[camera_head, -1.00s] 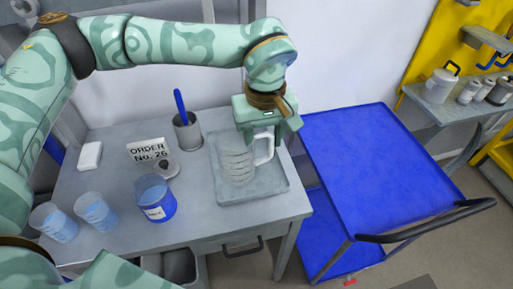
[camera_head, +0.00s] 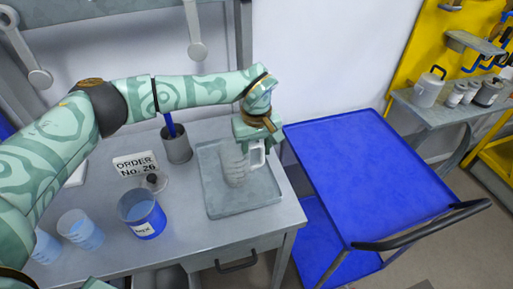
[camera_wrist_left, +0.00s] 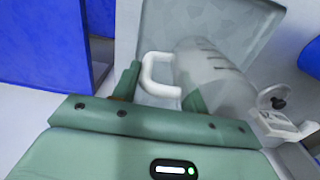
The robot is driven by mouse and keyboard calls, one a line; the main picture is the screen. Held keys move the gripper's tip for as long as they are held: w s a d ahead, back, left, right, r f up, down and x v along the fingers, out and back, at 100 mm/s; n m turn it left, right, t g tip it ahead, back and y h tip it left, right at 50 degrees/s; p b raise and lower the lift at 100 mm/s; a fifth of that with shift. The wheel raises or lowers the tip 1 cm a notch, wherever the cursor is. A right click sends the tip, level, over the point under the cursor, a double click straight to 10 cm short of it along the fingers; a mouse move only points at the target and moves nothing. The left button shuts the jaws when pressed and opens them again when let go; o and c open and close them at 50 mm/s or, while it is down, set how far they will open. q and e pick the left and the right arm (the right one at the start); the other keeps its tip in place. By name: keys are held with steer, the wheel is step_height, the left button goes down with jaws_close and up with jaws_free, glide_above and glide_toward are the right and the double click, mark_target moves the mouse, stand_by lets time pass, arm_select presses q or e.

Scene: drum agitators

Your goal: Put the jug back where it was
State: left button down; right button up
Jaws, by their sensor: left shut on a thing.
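The jug (camera_head: 234,170) is clear and ribbed, with a white handle (camera_head: 259,154). It stands upright on or just above the grey tray (camera_head: 243,208), toward the tray's back right; whether its base touches cannot be told. My left gripper (camera_head: 253,141) is above the tray, shut on the jug's handle. In the left wrist view, the jug (camera_wrist_left: 215,75) shows with its handle between the fingers of my left gripper (camera_wrist_left: 162,93). My right gripper is not in view.
A blue labelled tub (camera_head: 142,215) and measuring cups (camera_head: 82,230) stand left of the tray. Behind are an order sign (camera_head: 135,165) and a grey pot (camera_head: 177,145) with a blue-handled tool. A blue trolley (camera_head: 370,175) stands right of the table (camera_head: 205,245).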

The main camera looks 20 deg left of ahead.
arm_select(q)
steer(key=shift+f, duration=0.1)
steer(key=c, duration=0.8)
jaws_free()
steer(key=shift+o, duration=0.2)
step_height(320, 180, up, 12)
steer(key=p, duration=0.1)
steer(key=shift+s, duration=0.15)
